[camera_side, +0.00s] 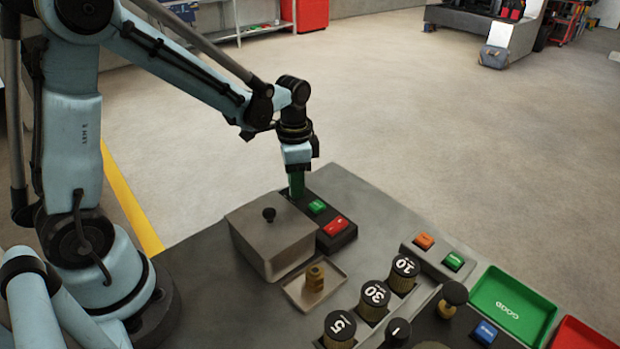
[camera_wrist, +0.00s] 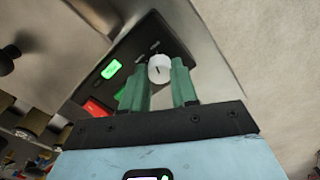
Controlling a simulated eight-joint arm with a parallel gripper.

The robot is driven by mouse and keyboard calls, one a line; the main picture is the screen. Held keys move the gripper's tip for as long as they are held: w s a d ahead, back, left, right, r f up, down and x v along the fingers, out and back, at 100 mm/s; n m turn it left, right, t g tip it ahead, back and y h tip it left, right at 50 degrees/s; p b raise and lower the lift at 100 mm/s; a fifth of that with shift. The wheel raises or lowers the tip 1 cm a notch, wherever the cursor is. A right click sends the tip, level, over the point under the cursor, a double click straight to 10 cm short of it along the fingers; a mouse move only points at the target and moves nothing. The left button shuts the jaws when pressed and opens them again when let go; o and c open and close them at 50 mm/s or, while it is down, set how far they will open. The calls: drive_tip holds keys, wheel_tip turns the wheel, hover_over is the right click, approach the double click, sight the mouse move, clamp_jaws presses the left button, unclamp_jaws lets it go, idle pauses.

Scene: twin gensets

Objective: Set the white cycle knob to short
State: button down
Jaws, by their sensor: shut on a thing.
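The white cycle knob (camera_wrist: 160,68) shows in the wrist view as a small round dial with a dark pointer line. It sits on a dark control panel (camera_wrist: 150,32) with small marks beside it that I cannot read. My gripper (camera_wrist: 160,75) has its two green fingers on either side of the knob and is shut on it. In the side view my gripper (camera_side: 297,190) reaches down at the far end of the panel (camera_side: 335,243), and the knob is hidden behind the fingers and the box.
The panel also carries a green button (camera_side: 317,207) and a red button (camera_side: 335,226). A grey lidded box (camera_side: 268,240) with a black handle stands close beside it. In front are a small tray (camera_side: 330,290) with a brass piece and several numbered cylinders (camera_side: 374,298).

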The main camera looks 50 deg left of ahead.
drive_tip(key=n, duration=1)
drive_tip(key=shift+n, duration=0.4)
idle(0.4)
drive_tip(key=c, duration=0.9)
unclamp_jaws()
drive_tip(key=shift+o, duration=0.2)
wheel_tip(320, 180, up, 12)
